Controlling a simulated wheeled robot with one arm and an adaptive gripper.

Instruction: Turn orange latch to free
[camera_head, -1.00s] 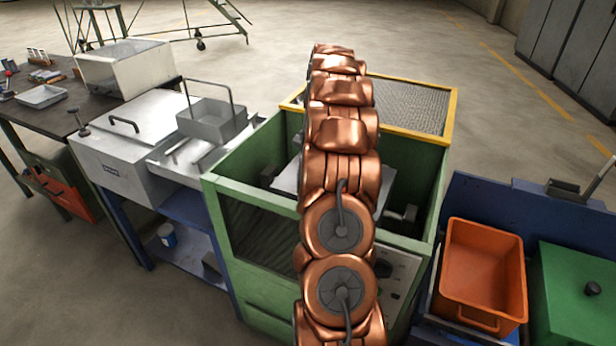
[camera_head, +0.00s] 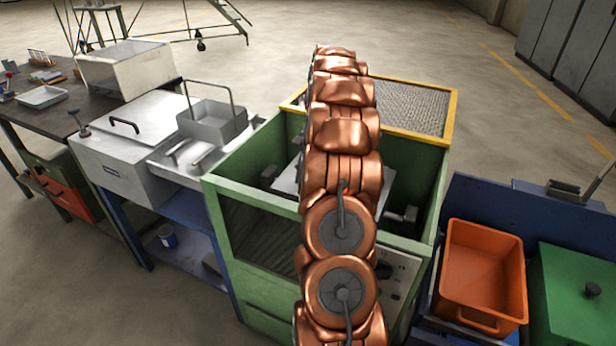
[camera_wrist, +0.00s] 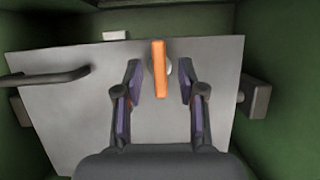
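The orange latch (camera_wrist: 159,69) shows in the wrist view as an upright bar on a pale round mount, on a grey metal door plate (camera_wrist: 75,111). My gripper (camera_wrist: 159,72) is open, with one finger on each side of the latch. Gaps show between the latch and both fingers; I cannot tell from this view whether the fingertips reach its depth. In the head view my copper-coloured arm covers the latch and gripper, and only parts of the grey plate (camera_head: 287,182) show inside the green box.
Green walls (camera_wrist: 279,60) enclose the plate closely. A dark handle (camera_wrist: 48,78) is at the plate's left and a grey block (camera_wrist: 256,97) at its right. In the head view the green frame (camera_head: 222,168) has a mesh panel (camera_head: 415,108) behind; an orange bin (camera_head: 483,268) stands right.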

